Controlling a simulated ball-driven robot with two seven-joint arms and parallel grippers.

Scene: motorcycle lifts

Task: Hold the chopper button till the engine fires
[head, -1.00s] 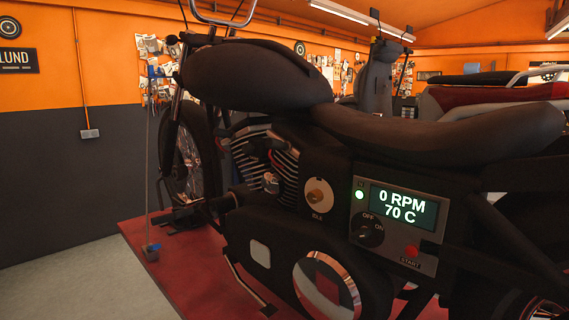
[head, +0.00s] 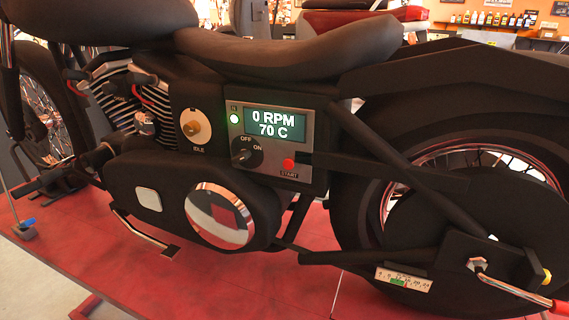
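The dark chopper (head: 300,58) stands side-on on a red lift (head: 110,262) in the head view. Its control panel (head: 315,120) has a display (head: 274,125) reading 0 RPM and 70 C. A small round lamp (head: 235,119) left of the display glows green. The red START button (head: 289,164) is at the panel's lower right, with nothing touching it. A black OFF/ON knob (head: 246,153) sits to its left. A brass IDLE knob (head: 197,129) is on a separate plate further left. Neither of my grippers shows.
A tool with a red handle (head: 553,308) is at the rear axle, lower right. A scale with a green mark (head: 402,280) sits on the swingarm. A shelf of bottles (head: 490,20) is at the back right. Pale floor (head: 30,285) shows at lower left.

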